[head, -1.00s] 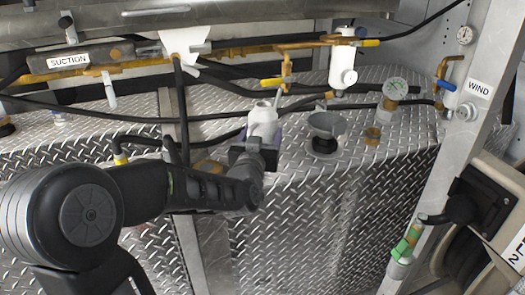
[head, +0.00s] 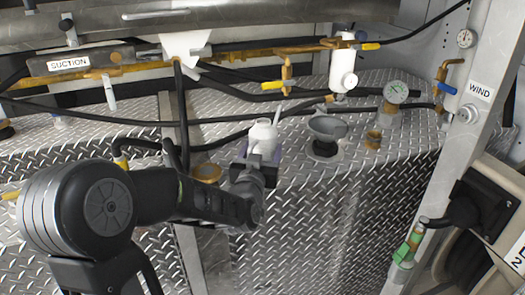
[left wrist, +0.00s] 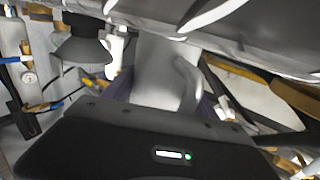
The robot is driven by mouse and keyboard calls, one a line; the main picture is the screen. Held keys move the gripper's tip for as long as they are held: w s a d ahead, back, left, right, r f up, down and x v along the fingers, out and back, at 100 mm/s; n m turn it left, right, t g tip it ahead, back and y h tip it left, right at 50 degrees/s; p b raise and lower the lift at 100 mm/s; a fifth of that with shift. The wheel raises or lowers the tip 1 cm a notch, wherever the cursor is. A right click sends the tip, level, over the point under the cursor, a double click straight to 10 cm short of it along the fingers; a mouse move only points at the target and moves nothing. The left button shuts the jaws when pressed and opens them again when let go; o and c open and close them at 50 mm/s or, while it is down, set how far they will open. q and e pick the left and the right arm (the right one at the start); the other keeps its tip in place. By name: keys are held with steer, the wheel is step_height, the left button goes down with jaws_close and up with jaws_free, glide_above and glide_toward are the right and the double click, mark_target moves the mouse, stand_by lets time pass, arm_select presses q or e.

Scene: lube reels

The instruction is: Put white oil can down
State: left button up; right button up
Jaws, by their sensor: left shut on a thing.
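The white oil can (head: 262,141) is upright above or at the front edge of the diamond-plate tank top (head: 225,135), left of the grey funnel (head: 327,127). My left gripper (head: 260,158) is shut around it from the front; its fingers and wrist hide the can's lower part. I cannot tell whether the can's base touches the plate. In the left wrist view the can's pale body (left wrist: 160,72) and curved handle stand just beyond the black gripper housing. My right gripper is not in view.
Black hoses (head: 230,118) run across behind the can. A brass cap (head: 207,169) lies left of it. A metal post (head: 455,150) and reel stand at right.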

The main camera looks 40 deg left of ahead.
arm_select(q)
steer(key=o, duration=1.8)
steer(key=shift+f, duration=0.1)
steer(key=shift+c, duration=0.2)
steer(key=v, duration=0.6)
steer(key=shift+s+d, duration=0.15)
steer(key=shift+s, duration=0.05)
steer(key=s+b, duration=0.1)
steer(key=b, duration=0.5)
steer(key=shift+f, duration=0.3)
steer(key=b+v, duration=0.1)
steer(key=b, duration=0.2)
steer(key=shift+s+d, duration=0.15)
steer(key=shift+d, duration=0.1)
steer(key=s, duration=0.1)
steer(key=s+d+r+b, duration=0.1)
steer(key=shift+s+d, duration=0.25)
steer(key=shift+s, duration=0.15)
